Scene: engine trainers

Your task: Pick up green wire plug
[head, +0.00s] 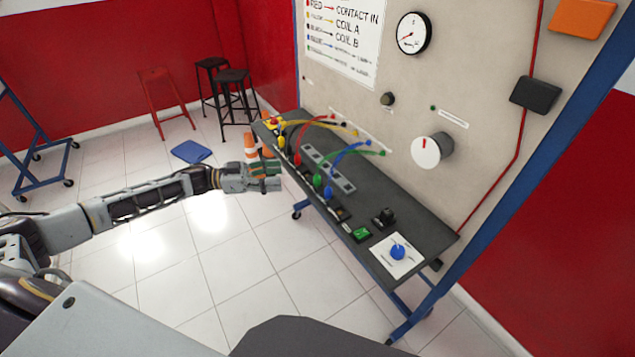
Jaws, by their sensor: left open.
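The green wire plug (317,181) stands upright at the front edge of the dark bench (415,228), between the red plug (297,159) and the blue plug (328,193). A green wire arches from it toward the panel at the back. My left gripper (274,177) is open, to the left of the green plug and apart from it, in front of the bench's front edge. Nothing shows between its fingers. My right gripper is not in view.
The yellow plug (282,143) stands farther along the row. A grey socket strip (328,168) lies behind the plugs.

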